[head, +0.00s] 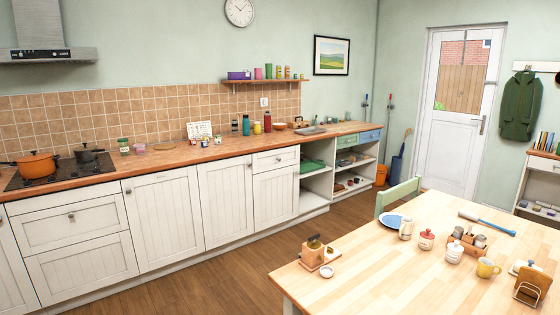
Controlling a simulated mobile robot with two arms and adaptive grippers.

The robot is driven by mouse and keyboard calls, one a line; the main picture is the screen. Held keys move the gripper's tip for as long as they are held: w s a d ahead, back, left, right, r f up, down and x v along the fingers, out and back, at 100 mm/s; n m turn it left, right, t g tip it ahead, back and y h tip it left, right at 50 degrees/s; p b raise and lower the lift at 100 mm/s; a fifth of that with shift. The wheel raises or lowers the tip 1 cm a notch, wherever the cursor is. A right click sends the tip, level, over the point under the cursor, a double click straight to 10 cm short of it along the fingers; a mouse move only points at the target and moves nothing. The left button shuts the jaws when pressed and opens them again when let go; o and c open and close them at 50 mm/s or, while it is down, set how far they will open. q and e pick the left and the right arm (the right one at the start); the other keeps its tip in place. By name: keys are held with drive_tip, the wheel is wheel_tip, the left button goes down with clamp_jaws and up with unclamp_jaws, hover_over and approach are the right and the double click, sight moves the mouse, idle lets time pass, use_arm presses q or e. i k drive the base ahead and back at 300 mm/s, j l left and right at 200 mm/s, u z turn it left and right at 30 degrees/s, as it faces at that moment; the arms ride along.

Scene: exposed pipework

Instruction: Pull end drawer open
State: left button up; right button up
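A row of kitchen units runs along the back wall. At its far right end is a small blue drawer (370,136) under the wooden worktop (230,148). A green drawer (347,141) sits just left of it. Both look shut; their handles are too small to make out well. Further left, a white drawer (276,158) with a knob is shut above a white cupboard door (276,194). Neither of my grippers is in view.
A wooden table (345,270) with jars, a mug and a plate fills the right foreground. A green chair (398,194) stands behind it, towards the end units. Open shelves (352,188) lie below the coloured drawers. Bare wood floor (225,272) runs between units and table.

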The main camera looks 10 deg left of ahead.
sight(266, 160)
drive_tip(key=i+j+u, duration=0.3)
drive_tip(key=i+u, duration=0.2)
drive_tip(key=i+j+u, duration=0.15)
drive_tip(key=i+u, duration=0.35)
drive_tip(key=i+j+u, duration=0.15)
drive_tip(key=i, duration=0.75)
drive_tip(key=i+j+u, duration=0.1)
drive_tip(key=i, duration=0.8)
drive_tip(key=i+l+z, duration=0.2)
drive_tip(key=i+z, duration=1.1)
drive_tip(key=i+j+z, duration=0.15)
drive_tip(key=i+z, duration=0.15)
drive_tip(key=z, duration=0.15)
